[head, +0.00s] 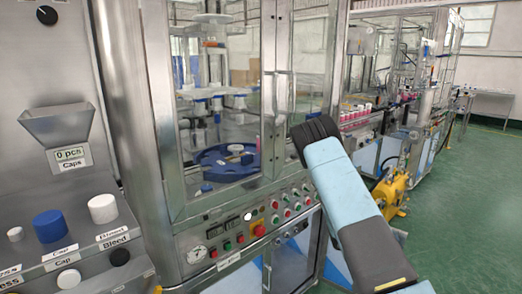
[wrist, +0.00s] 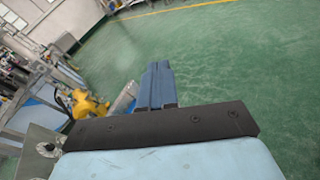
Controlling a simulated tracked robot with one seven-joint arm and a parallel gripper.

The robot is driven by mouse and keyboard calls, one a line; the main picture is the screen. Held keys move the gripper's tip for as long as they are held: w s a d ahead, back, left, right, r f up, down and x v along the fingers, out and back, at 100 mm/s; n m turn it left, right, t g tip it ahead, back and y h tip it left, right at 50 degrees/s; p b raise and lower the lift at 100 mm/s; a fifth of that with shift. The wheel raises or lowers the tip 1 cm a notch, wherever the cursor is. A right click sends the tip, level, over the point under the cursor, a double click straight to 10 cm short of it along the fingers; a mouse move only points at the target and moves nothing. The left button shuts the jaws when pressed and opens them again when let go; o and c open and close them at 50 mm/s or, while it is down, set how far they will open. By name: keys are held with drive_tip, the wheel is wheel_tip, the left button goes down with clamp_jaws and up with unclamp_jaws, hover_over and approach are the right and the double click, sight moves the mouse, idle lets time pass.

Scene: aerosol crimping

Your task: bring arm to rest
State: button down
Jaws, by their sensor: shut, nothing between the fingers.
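My gripper (wrist: 157,84) shows in the wrist view as two blue fingers side by side, pressed together with nothing between them. Past the fingertips there is only green floor. In the head view my light blue and dark grey arm rises from the bottom right. Its upper end is in front of the crimping machine's right side, and the gripper fingers are not visible there.
The crimping machine (head: 190,262) has glass doors and a button panel. Left of it are a steel hopper (head: 62,122) and a blue cap (head: 50,226). A yellow device (head: 392,190) stands beyond my arm. Green floor (head: 470,215) is clear at the right.

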drive_tip(key=s+a+r+m+g+y, duration=0.1)
drive_tip(key=s+a+r+m+y, duration=0.3)
drive_tip(key=r, duration=0.4)
drive_tip(key=s+a+r+m+y, duration=0.25)
drive_tip(key=s+r, duration=0.35)
drive_tip(key=r, duration=0.3)
drive_tip(key=s+a+r+m+g+y, duration=0.1)
drive_tip(key=s+a+r+m+y, duration=0.3)
drive_tip(key=r, duration=0.4)
drive_tip(key=s+a+r+m+t+y, duration=0.2)
drive_tip(key=s+a+r+t, duration=0.1)
drive_tip(key=s+a+r, duration=0.4)
drive_tip(key=s+a+r+m+t+y, duration=0.2)
drive_tip(key=s+a+r, duration=0.4)
drive_tip(key=s, duration=0.6)
drive_tip(key=a+t+y, duration=0.1)
drive_tip(key=a+t, duration=0.1)
drive_tip(key=shift+s+a+r+y, duration=0.2)
drive_tip(key=shift+a+r+y, duration=0.15)
drive_tip(key=shift+r, duration=0.05)
drive_tip(key=shift+d, duration=0.1)
